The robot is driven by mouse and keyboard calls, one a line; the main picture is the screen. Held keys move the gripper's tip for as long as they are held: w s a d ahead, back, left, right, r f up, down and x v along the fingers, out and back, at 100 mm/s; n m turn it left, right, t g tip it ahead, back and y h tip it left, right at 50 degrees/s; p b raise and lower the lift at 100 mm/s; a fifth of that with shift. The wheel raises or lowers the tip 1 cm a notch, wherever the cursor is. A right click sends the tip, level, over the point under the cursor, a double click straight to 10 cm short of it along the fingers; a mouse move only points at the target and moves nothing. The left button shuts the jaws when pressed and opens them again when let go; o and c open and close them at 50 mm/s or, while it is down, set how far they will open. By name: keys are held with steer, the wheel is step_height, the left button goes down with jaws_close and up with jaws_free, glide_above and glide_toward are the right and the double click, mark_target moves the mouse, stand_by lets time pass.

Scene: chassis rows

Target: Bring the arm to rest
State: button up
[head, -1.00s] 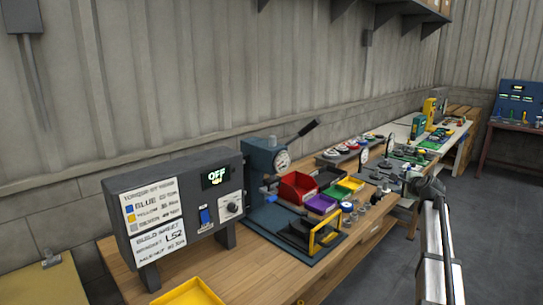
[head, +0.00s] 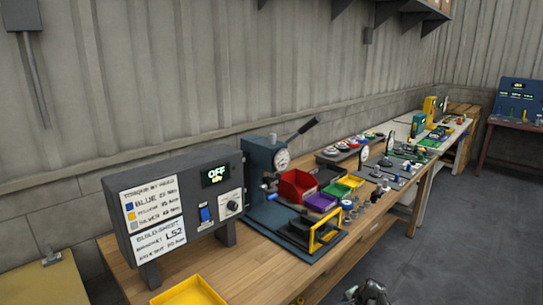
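In the head view, a dark part of my arm (head: 368,292) shows at the bottom edge, right of the workbench front. It is low and mostly cut off by the frame. I cannot make out gripper fingers on it, and nothing held shows. The wooden workbench (head: 262,283) runs from the lower left toward the back right.
On the bench stand a control box (head: 172,210) reading OFF, a blue lever press (head: 262,160), red (head: 296,186), purple (head: 321,203) and green bins, and a yellow tray (head: 190,292). Grey floor (head: 450,240) lies clear to the right. A blue panel (head: 518,98) stands at the far right.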

steer(key=s+a+f+n+g, duration=0.3)
steer(key=s+a+f, duration=0.2)
steer(key=s+f, duration=0.45)
steer(key=s+a+f+n+g, duration=0.2)
steer(key=s+a+f+g, duration=0.3)
steer(key=s, duration=0.8)
steer(key=s+a+f+n+g+h, duration=0.1)
steer(key=s+f+n, duration=0.1)
steer(key=s, duration=1.1)
steer(key=s+a+f+n+g+h, duration=0.1)
steer(key=s+f+n+g, duration=0.1)
steer(key=s, duration=1.2)
steer(key=f+n, duration=0.1)
steer(key=n, duration=0.1)
steer(key=shift+f+n+g, duration=0.3)
steer(key=shift+n, duration=0.1)
